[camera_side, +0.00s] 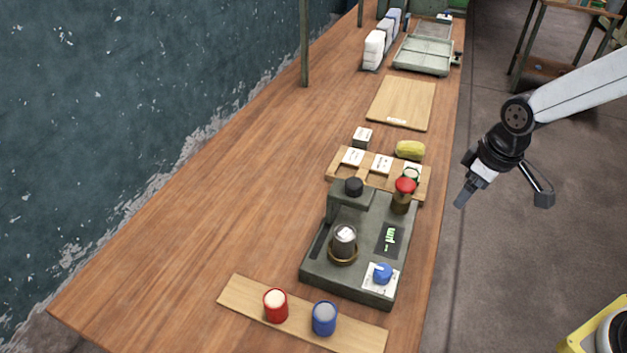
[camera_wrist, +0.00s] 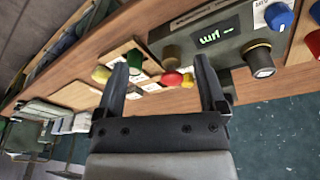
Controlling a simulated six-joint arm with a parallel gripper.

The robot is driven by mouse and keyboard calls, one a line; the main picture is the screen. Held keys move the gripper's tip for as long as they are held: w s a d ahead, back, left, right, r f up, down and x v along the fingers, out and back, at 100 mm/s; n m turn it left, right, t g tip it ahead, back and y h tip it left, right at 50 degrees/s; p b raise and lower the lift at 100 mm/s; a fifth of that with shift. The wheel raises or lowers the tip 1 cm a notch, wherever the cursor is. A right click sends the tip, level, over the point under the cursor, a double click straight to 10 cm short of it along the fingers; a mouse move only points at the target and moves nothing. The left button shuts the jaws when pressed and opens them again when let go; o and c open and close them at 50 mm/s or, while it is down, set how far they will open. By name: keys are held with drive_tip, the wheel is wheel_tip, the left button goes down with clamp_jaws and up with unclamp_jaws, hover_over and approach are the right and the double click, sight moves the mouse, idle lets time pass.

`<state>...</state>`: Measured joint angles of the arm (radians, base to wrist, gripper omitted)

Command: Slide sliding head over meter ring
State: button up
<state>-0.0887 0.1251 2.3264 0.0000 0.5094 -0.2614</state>
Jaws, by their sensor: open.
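The meter is a dark green-grey block (camera_side: 318,266) with a lit green display (camera_side: 390,238) and a blue knob (camera_side: 383,273). The sliding head (camera_side: 348,203), a raised block topped by a black knob (camera_side: 354,187), is at its far end. The brass meter ring (camera_side: 343,256) is on the near part, with a grey pale-topped cylinder (camera_side: 344,240) standing in it. The head is behind the ring, not over it. My gripper (camera_side: 461,204) is right of the meter, past the table edge, apart from everything. In the wrist view my gripper (camera_wrist: 161,62) is open and empty.
A red-topped amber piece (camera_side: 403,193) stands at the meter's far right corner. Behind is a wooden rack (camera_side: 340,177) with pale blocks and a yellow item (camera_side: 410,150). In front, a board (camera_side: 240,293) holds red (camera_side: 276,306) and blue cups (camera_side: 324,318). Table left is clear.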

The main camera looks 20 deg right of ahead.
drive_tip(key=w+a+r+n+g, duration=0.1)
drive_tip(key=w+a+r+n, duration=0.2)
drive_tip(key=w+a+n, duration=0.45)
drive_tip(key=r+n, duration=0.1)
drive_tip(key=n, duration=0.5)
hover_over(354, 182)
drive_tip(key=d, duration=0.1)
drive_tip(key=shift+s+d+r+m+g, duration=0.15)
drive_tip(key=shift+m+g, duration=0.1)
drive_tip(key=shift+g, duration=0.15)
drive_tip(key=shift+w+a+r+n, duration=0.1)
drive_tip(key=shift+w+a+n, duration=0.1)
drive_tip(key=shift+a+n, duration=0.4)
drive_tip(key=shift+f, duration=3.9)
clamp_jaws()
